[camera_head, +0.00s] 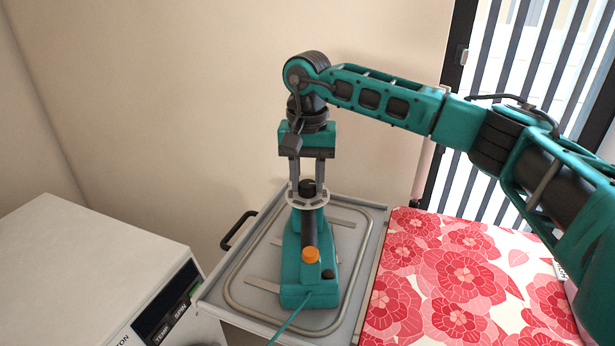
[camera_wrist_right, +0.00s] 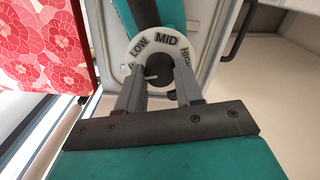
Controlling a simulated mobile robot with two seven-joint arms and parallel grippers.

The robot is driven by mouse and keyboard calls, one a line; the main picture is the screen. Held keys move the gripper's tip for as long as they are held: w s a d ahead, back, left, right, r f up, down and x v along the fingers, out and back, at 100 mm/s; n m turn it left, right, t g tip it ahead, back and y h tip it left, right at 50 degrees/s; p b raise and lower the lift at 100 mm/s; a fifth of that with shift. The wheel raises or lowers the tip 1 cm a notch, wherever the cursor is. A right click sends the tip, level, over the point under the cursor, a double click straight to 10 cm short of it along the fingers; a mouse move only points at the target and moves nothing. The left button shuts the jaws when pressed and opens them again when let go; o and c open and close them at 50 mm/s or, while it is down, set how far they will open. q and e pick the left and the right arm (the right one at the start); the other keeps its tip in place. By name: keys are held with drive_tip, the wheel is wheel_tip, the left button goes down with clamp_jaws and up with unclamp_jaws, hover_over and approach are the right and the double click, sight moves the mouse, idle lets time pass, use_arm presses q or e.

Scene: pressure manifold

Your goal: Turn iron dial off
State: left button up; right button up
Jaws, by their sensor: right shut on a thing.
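The teal iron (camera_head: 291,262) stands on a grey metal rest, with an orange button (camera_head: 311,255) and a cord at its near end. Its dial has a black knob (camera_head: 307,188) on a white ring. In the right wrist view the ring (camera_wrist_right: 166,40) reads LOW, MID and HIGH, and a pale mark on the black knob (camera_wrist_right: 157,70) points left, below LOW. The ring's lower part is hidden by the fingers. My right gripper (camera_head: 307,184) reaches down from above, shut with its fingers on either side of the knob (camera_wrist_right: 158,84). My left gripper is not in view.
The grey rest (camera_head: 230,290) has a raised metal rail and a black handle (camera_head: 238,230). A flowered red ironing surface (camera_head: 450,270) lies to the right. A white appliance (camera_head: 90,265) stands at the left. A plain wall is behind.

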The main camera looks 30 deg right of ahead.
sight(308, 184)
drive_tip(key=shift+n, duration=0.6)
drive_tip(key=o, duration=1.1)
drive_tip(key=shift+c, duration=0.2)
wheel_tip(308, 184, up, 13)
drive_tip(key=shift+s+f, duration=0.1)
